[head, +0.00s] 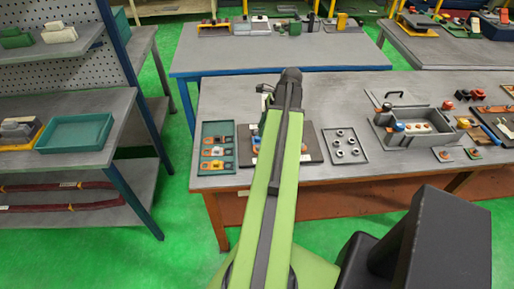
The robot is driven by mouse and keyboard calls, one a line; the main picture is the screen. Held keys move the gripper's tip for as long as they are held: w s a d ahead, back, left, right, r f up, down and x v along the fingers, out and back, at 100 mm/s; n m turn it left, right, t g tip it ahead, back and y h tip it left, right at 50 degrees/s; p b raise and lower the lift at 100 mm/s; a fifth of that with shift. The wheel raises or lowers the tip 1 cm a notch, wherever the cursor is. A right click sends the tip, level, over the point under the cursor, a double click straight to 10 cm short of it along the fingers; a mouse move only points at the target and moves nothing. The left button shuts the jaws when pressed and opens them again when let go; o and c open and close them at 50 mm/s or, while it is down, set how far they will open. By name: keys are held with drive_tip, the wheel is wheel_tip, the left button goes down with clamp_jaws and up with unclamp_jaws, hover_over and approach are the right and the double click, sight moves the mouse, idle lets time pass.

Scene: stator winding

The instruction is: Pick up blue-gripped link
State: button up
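My green arm reaches up the middle of the head view, over the grey workbench (351,91). A dark joint tops the arm, and no gripper fingers can be made out. A teal tray (206,171) on the bench's left side holds several small flat links (217,152) in orange, yellow and pale tones. A dark board (315,144) lies behind my arm, with small coloured parts showing at its edges. A blue grip cannot be made out with certainty on any link at this size. My arm hides the middle of the board.
A flat tray with several nuts (344,146) lies right of the board. A grey open box (406,137) stands further right among small parts and tools. A shelf rack with a teal bin (75,133) stands left. Another table (220,57) stands behind. Green floor is clear at left.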

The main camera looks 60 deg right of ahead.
sight(257, 139)
drive_tip(key=b+x, duration=0.5)
drive_tip(key=shift+s+d+f, duration=0.15)
drive_tip(key=shift+s+d, duration=0.05)
drive_tip(key=shift+d, duration=0.2)
drive_tip(key=shift+w+a+f, duration=0.1)
clamp_jaws()
